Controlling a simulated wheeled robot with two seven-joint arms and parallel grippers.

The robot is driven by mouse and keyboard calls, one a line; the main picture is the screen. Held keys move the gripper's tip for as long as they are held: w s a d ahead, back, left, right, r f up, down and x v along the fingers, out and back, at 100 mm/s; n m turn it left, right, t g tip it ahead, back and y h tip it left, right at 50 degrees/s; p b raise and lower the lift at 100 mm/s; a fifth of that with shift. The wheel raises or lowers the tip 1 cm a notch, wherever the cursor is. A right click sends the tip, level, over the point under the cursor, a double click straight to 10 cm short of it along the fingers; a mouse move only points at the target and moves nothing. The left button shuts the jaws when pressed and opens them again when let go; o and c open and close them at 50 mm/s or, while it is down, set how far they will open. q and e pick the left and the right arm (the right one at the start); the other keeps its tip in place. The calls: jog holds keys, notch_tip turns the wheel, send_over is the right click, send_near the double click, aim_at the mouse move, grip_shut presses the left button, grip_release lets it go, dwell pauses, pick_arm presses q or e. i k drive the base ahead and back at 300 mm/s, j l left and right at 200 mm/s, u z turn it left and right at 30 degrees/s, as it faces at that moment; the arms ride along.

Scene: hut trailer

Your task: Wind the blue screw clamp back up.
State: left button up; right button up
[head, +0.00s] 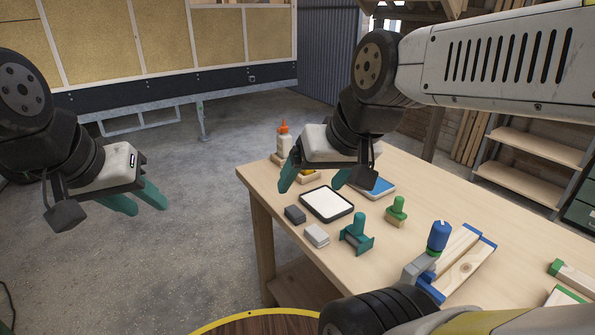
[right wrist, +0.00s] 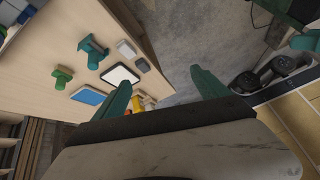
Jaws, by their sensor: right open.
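The blue screw clamp (head: 438,237) stands on the table's right half in the head view, its blue handle upright above a grey body. The grey body sits against pale wooden pieces (head: 465,262) with blue ends; my arm hides part of the lower area. My right gripper (head: 312,184) is open and empty above the table's far left part, well away from the clamp; its spread teal fingers also show in the right wrist view (right wrist: 160,92). My left gripper (head: 147,207) has its teal fingers apart and empty, over the floor left of the table.
On the table (head: 285,215) are a white framed tray (head: 327,203), a teal stand-like tool (head: 357,235), a green knobbed tool (head: 397,211), a blue tray (head: 380,187), small dark (head: 295,214) and grey (head: 317,235) blocks, and a glue bottle (head: 284,140).

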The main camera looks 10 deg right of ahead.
aim_at(438, 237)
jog(key=z, duration=2)
